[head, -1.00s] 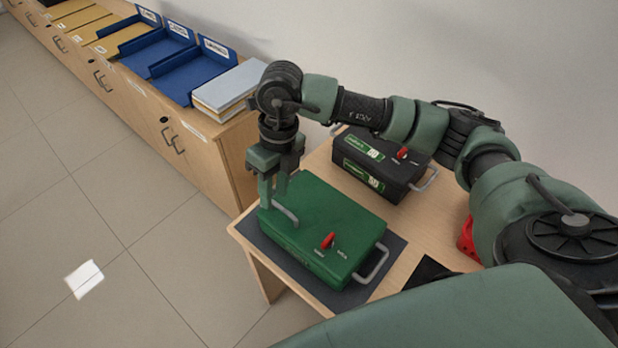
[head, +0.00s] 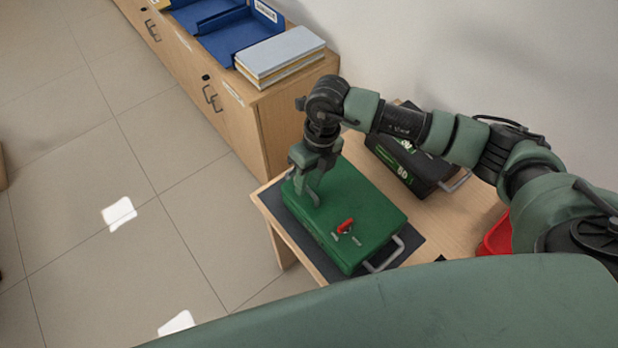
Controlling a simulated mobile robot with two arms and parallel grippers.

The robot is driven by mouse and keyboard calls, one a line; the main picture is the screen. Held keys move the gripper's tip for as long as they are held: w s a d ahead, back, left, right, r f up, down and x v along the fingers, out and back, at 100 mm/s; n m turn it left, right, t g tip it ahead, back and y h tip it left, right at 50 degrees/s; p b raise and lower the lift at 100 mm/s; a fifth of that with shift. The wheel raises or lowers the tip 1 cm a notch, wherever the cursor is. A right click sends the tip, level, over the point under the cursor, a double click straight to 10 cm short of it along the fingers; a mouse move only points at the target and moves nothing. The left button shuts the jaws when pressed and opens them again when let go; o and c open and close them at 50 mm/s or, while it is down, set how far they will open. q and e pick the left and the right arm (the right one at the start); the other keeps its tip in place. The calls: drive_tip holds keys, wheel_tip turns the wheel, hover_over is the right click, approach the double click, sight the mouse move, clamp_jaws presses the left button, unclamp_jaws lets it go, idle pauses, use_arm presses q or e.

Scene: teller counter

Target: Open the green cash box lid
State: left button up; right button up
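The green cash box (head: 367,213) lies on a dark mat (head: 408,252) at the left end of the wooden desk. Its lid is shut. A red latch knob (head: 345,226) is on top, and a grey side handle (head: 386,258) is at the right end. My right gripper (head: 309,194) points down over the box's left end, with its fingers at or just above the box. I cannot tell whether they touch it, and their gap is unclear. My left gripper is out of view.
A black box (head: 415,163) stands behind the green one, partly hidden by my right arm. A red object (head: 496,236) is at the right of the desk. Blue trays (head: 238,32) and stacked paper (head: 280,50) sit on the wooden cabinet (head: 235,112).

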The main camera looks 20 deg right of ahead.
clamp_jaws()
idle(1.4)
